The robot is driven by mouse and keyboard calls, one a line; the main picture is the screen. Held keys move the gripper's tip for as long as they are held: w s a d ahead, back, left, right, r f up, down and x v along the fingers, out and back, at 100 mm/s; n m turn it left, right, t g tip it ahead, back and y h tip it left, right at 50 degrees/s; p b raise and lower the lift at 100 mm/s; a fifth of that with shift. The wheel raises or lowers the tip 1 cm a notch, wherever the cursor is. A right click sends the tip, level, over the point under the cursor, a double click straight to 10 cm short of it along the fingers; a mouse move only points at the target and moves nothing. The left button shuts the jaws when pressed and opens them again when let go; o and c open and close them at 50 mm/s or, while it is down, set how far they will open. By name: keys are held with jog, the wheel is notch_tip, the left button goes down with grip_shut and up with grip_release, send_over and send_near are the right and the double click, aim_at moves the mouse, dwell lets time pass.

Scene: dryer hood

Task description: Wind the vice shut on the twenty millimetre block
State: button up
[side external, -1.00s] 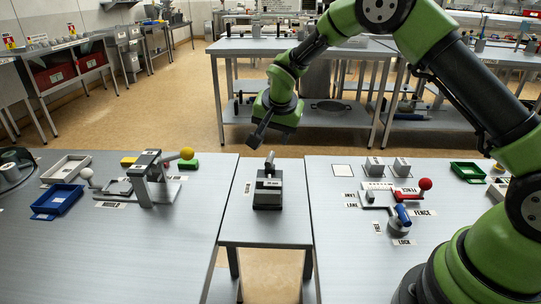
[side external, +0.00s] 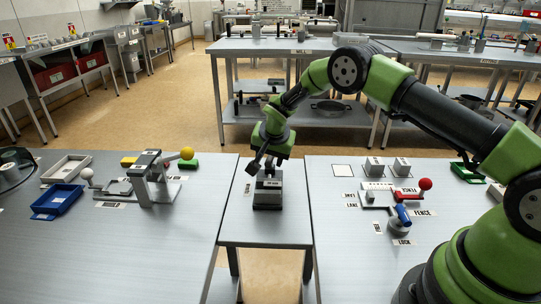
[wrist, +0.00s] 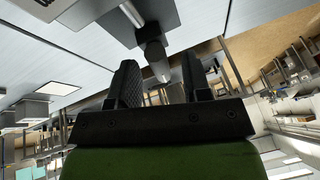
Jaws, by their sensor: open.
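The dark vice (side external: 267,198) stands on the narrow middle table, with a small white label on its top. Its grey crank handle (wrist: 152,55) shows in the wrist view, its rounded end reaching between my fingers. My gripper (side external: 260,164) is open, tilted down just above the vice; in the wrist view its two dark fingers (wrist: 160,78) stand apart on either side of the handle end. I cannot tell whether either finger touches it. My gripper partly hides the handle in the side view. I cannot make out the twenty millimetre block or the jaw gap.
The left table holds a blue tray (side external: 58,200), a beige tray (side external: 66,168) and a fixture with a yellow ball (side external: 187,153). The right table holds a red-knobbed lever (side external: 425,184), a blue handle (side external: 403,214) and two grey blocks. The middle table's front is clear.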

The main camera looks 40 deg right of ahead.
grip_shut()
jog(key=shift+m, duration=0.3)
jog(key=m, duration=0.2)
jog(key=m+g+h, duration=0.1)
jog(key=m, duration=0.1)
jog(key=shift+w+a+h, duration=0.15)
jog(key=shift+w+h, duration=0.05)
jog(key=shift+h, duration=0.1)
jog(key=shift+m+g+h, duration=0.3)
jog(key=shift+m+g, duration=0.3)
jog(key=shift+m, duration=1)
grip_release()
jog(key=shift+r, duration=0.1)
